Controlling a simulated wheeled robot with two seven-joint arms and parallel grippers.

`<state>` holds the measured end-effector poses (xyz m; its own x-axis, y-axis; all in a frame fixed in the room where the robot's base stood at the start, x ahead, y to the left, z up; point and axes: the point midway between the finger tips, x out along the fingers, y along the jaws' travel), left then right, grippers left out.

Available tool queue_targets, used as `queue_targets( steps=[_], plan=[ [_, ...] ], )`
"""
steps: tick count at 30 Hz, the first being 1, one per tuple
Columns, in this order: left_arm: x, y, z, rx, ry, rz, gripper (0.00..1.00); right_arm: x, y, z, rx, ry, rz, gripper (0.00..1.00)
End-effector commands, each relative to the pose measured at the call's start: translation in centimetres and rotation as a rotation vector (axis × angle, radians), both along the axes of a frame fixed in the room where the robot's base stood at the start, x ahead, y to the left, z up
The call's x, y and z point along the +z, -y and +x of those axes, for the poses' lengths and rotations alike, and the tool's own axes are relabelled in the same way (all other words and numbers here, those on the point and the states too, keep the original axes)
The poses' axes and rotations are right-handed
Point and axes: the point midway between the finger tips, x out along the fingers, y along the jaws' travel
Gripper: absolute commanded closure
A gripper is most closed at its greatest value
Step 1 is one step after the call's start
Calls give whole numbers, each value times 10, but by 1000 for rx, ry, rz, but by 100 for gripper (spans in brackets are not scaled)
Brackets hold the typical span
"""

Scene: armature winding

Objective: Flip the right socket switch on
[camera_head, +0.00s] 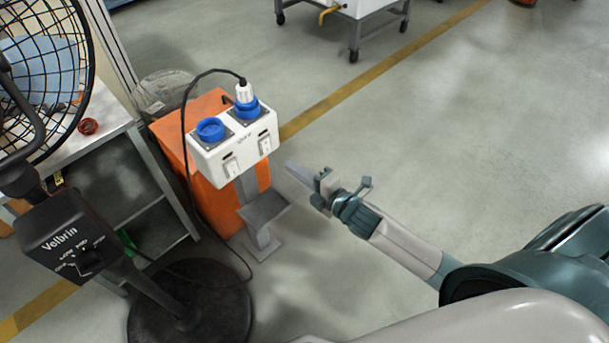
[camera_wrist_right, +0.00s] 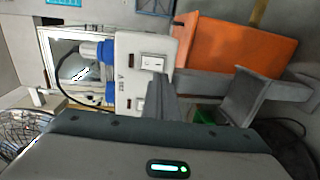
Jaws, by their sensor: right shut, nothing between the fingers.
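The white socket box (camera_head: 235,145) stands on a grey post, with two blue sockets on top and two white rocker switches on its front. The right switch (camera_head: 265,146) shows clearly, also in the wrist view (camera_wrist_right: 153,63); I cannot tell which way it is set. A white plug (camera_head: 243,92) with a black cord sits in the right socket (camera_head: 247,109). My right gripper (camera_head: 289,166) is shut and empty, just right of and below the right switch, apparently apart from it.
An orange cabinet (camera_head: 215,200) stands behind the box. A black fan (camera_head: 70,237) on a round base and a grey table (camera_head: 100,135) are at the left. A wheeled cart (camera_head: 355,8) is far back. The floor right of the box is open.

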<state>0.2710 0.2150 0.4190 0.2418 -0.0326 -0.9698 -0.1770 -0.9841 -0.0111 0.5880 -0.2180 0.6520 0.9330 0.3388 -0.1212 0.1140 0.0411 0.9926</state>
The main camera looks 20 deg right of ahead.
Motion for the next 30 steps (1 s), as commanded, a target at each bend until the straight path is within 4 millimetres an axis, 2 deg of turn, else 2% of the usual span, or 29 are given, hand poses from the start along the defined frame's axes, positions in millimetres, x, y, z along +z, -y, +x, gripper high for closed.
queue_targets(
  steps=[6, 13, 18, 30],
  plan=[
    [-4, 0, -1, 0, -6, 1, 69, -3, -13, 36, 0, 2, 1, 100],
    [-6, 0, -1, 0, -3, 0, 69, -8, -23, 62, 0, 0, 1, 100],
    [-6, 0, 0, 0, -1, 0, 69, -9, -26, 70, 0, -1, 0, 100],
    [-5, 0, 0, 0, -2, 0, 69, -10, -26, 71, 0, -1, 0, 100]
  ],
)
